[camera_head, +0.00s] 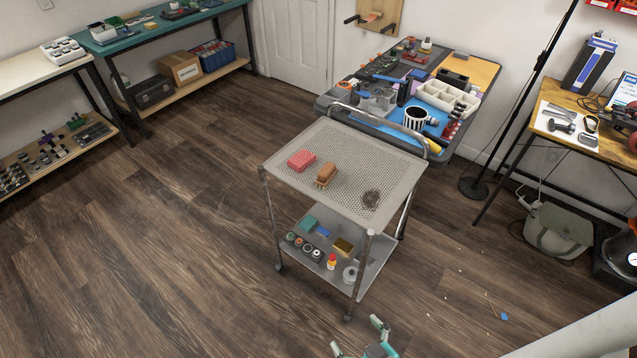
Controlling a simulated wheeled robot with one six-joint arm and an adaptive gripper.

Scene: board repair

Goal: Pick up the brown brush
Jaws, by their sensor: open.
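The brown brush (326,174) lies on the perforated top of a metal cart (343,150), near its middle. It sits between a red block-like item (301,160) on its left and a dark round scouring pad (371,199) on its right. My gripper (357,335) shows at the bottom edge of the view, with two teal fingers spread apart and nothing between them. It is in front of the cart, well away from the brush. The rest of it is cut off by the frame.
The cart's lower shelf (360,265) holds bottles, jars and sponges. Its raised handle (385,118) is at the back. A cluttered workbench (450,155) stands behind. A lamp pole (513,125) and a wooden desk (610,150) are right. The floor to the left is clear.

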